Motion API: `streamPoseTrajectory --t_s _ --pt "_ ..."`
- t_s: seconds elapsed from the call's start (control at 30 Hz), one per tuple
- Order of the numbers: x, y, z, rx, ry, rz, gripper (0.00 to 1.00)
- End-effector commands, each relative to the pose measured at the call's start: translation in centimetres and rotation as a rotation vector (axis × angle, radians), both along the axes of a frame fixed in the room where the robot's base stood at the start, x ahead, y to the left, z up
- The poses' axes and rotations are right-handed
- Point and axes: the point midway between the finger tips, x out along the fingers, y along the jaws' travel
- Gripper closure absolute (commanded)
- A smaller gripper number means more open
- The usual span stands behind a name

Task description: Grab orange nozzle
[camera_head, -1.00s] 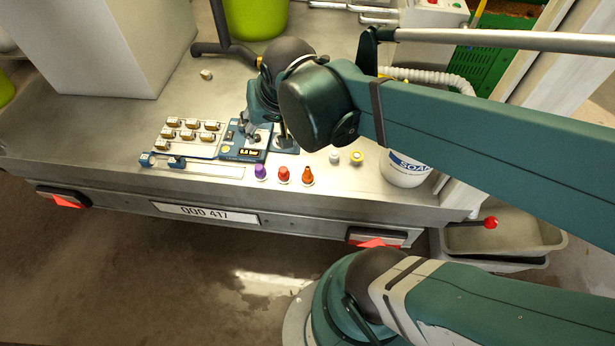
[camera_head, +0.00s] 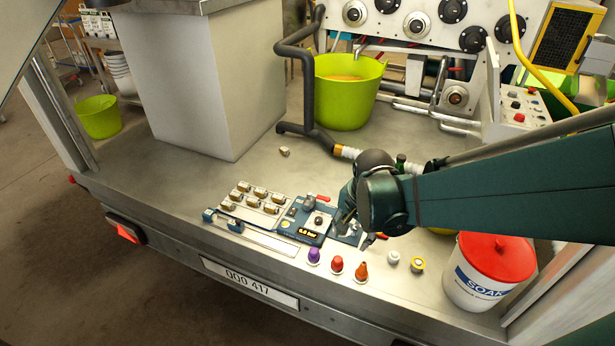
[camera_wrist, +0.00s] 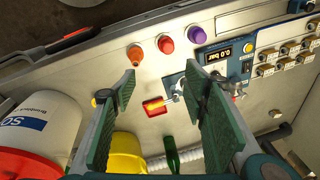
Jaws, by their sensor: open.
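The orange nozzle (camera_head: 361,272) stands upright on the metal deck near its front edge, at the right end of a row with a red nozzle (camera_head: 336,265) and a purple nozzle (camera_head: 314,256). In the wrist view the orange nozzle (camera_wrist: 135,56) lies just beyond the tip of the left finger, with the red nozzle (camera_wrist: 165,44) and purple nozzle (camera_wrist: 197,35) to its right. My gripper (camera_head: 357,232) is open and empty, behind the row in the head view. In the wrist view my gripper (camera_wrist: 160,72) has its green fingers wide apart, with bare deck between their tips.
A blue panel with a display (camera_head: 303,226) and a tray of small fittings (camera_head: 255,203) lie left of my gripper. A white cap (camera_head: 393,258) and a yellow cap (camera_head: 417,265) stand right of the orange nozzle. A red-lidded SOAK bucket (camera_head: 490,272) stands farther right.

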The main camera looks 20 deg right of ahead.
Motion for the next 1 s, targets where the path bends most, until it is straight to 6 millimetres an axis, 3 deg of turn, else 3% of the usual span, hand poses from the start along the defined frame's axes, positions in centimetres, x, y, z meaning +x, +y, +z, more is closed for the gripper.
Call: streamPoseTrajectory --t_s 0.6,0.8,1.0 --pt "-1.1 -4.4 -9.7 0.080 0.141 -0.402 0.56" --pt "-1.5 -4.9 -11.1 0.089 0.164 -0.465 0.56" --pt "-1.5 -5.0 -11.3 0.091 0.169 -0.478 0.56"
